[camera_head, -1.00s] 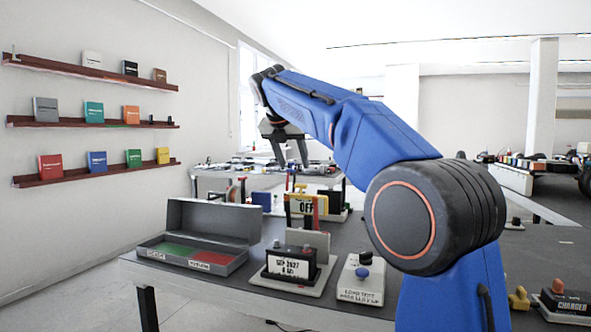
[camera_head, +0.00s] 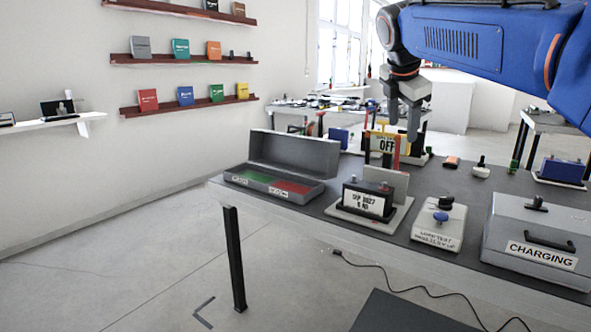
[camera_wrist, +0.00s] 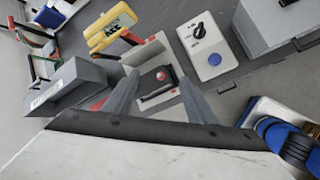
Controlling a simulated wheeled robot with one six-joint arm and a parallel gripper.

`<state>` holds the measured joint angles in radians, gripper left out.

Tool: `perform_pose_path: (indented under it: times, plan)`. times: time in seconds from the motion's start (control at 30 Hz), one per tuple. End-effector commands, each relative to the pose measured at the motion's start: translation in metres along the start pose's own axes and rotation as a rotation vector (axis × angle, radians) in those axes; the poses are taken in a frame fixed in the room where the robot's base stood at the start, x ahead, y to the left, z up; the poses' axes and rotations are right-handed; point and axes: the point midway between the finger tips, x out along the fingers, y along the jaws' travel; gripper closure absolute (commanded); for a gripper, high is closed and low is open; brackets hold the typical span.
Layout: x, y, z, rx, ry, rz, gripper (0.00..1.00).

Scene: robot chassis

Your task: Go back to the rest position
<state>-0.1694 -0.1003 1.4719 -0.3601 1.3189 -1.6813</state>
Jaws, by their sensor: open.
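My gripper (camera_head: 403,120) hangs from my blue arm in the upper right of the head view, fingers pointing down. It is open and empty, and appears above the table near the yellow "OFF" sign (camera_head: 386,145). In the wrist view, my gripper (camera_wrist: 156,84) shows two grey fingers spread apart. The rest position itself is not marked in any view.
The dark table (camera_head: 315,205) holds an open grey case (camera_head: 295,157) with green and red compartments, the black labelled block (camera_head: 368,200), a switch box (camera_head: 438,224) with a blue button, and a grey "CHARGING" case (camera_head: 535,240). Wall shelves (camera_head: 185,105) are at left. Floor is clear front left.

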Motion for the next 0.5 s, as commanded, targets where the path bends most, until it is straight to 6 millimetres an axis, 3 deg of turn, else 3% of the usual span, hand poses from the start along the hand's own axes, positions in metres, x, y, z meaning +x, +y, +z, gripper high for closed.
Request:
perform_pose_path:
  times: [0.03, 0.5]
  plan:
    - [0.001, -0.021, -0.004, 0.073, 0.012, -0.002, 0.48]
    - [0.038, -0.204, -0.068, 0.866, 0.131, -0.073, 0.48]
